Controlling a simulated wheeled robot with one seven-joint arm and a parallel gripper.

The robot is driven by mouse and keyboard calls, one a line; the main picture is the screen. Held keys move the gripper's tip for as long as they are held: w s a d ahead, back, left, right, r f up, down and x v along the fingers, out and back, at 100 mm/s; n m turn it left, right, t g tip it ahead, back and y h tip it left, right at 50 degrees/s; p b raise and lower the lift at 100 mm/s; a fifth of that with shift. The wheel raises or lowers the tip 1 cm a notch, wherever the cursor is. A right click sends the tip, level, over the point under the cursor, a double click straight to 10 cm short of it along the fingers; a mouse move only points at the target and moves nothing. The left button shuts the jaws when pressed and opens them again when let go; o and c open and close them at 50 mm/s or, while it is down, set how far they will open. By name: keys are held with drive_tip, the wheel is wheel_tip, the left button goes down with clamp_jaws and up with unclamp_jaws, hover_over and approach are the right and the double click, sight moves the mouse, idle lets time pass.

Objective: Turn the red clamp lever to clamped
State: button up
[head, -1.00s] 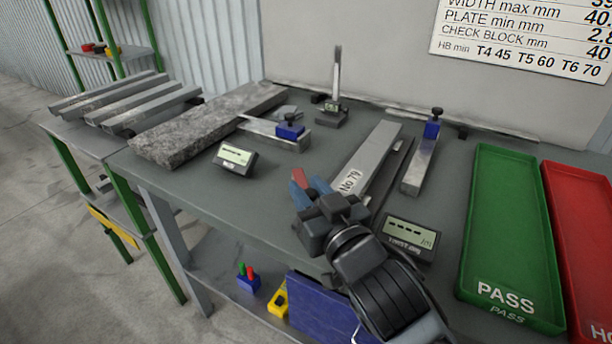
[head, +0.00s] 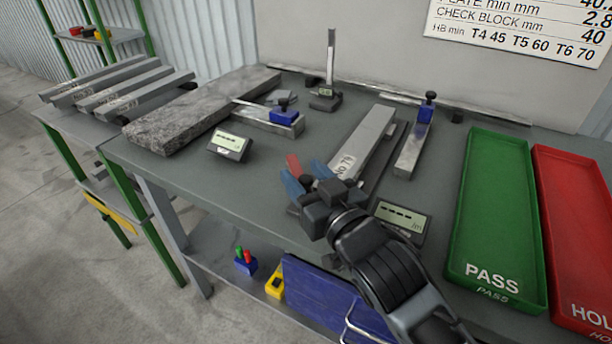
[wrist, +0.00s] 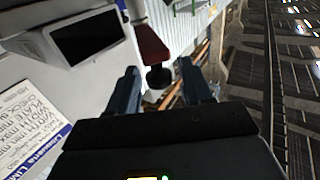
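The red clamp lever (head: 293,164) shows at the near-left end of the bar marked No 79 (head: 368,142). In the wrist view the red lever (wrist: 150,42) reaches down from the top, its dark end between my fingers. My gripper (head: 304,173) is at the lever, with its blue fingers parted on either side. The gripper (wrist: 160,84) is also parted in the wrist view, with a gap visible beside the lever. I cannot tell whether either finger touches it. The lever's base and pivot are hidden behind my gripper.
A display (head: 402,217) stands close right of my gripper, another display (head: 229,146) to its left. A granite slab (head: 200,112) and blue-clamped gauges stand behind. The green PASS tray (head: 492,215) and red tray (head: 575,235) are at right.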

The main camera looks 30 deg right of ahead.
drive_tip(key=s+b, duration=0.2)
drive_tip(key=s, duration=0.5)
drive_tip(key=shift+s+a, duration=0.15)
drive_tip(key=shift+s, duration=0.25)
drive_tip(key=shift+c, duration=0.2)
